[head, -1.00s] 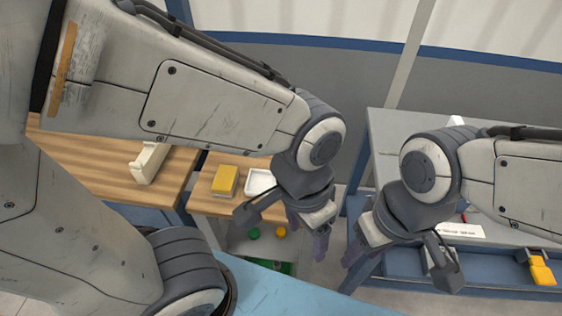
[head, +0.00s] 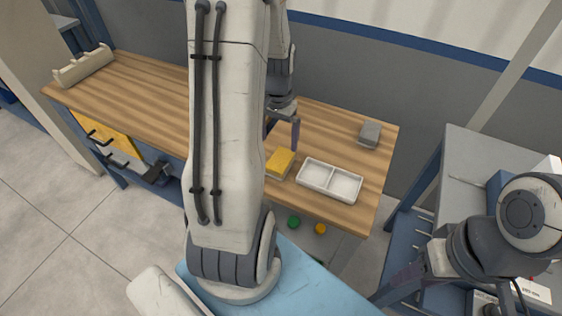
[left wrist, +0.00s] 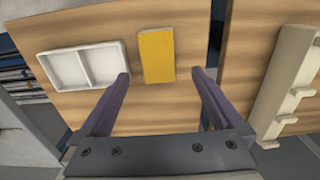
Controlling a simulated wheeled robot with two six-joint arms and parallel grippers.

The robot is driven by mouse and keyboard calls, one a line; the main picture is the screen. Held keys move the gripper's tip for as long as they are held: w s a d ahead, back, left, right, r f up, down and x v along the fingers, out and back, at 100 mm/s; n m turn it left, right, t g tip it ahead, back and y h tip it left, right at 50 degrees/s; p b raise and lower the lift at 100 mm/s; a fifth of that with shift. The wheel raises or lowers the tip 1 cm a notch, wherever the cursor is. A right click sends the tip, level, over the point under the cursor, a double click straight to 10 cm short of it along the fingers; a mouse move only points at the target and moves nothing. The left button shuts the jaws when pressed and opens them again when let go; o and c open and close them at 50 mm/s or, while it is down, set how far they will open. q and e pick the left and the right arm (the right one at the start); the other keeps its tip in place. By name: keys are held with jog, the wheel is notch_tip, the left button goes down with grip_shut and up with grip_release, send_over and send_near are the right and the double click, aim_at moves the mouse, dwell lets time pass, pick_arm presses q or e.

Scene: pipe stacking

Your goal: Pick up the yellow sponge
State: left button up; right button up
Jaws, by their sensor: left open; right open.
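The yellow sponge (head: 280,163) lies flat on the wooden table, just left of a white two-part tray (head: 330,181). In the left wrist view the sponge (left wrist: 157,53) appears ahead of and between the spread fingers. My left gripper (head: 282,127) is open and empty, pointing down above the table close to the sponge. My left arm hides part of this gripper in the head view. The left wrist view shows both fingers (left wrist: 160,76) apart, with nothing between them. My right gripper (head: 442,298) is open and empty at the lower right, by the grey bench.
A grey block (head: 370,133) lies behind the tray. A cream rack (head: 84,66) stands at the table's far left. Green (head: 293,222) and orange (head: 320,228) round things sit below the front edge. A grey bench (head: 465,160) stands right.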

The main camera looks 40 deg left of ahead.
aim_at(280, 160)
pick_arm(q)
jog(key=f, duration=0.9)
jog(key=shift+d+f, duration=0.2)
jog(key=shift+f, duration=0.15)
jog(key=c, duration=1.3)
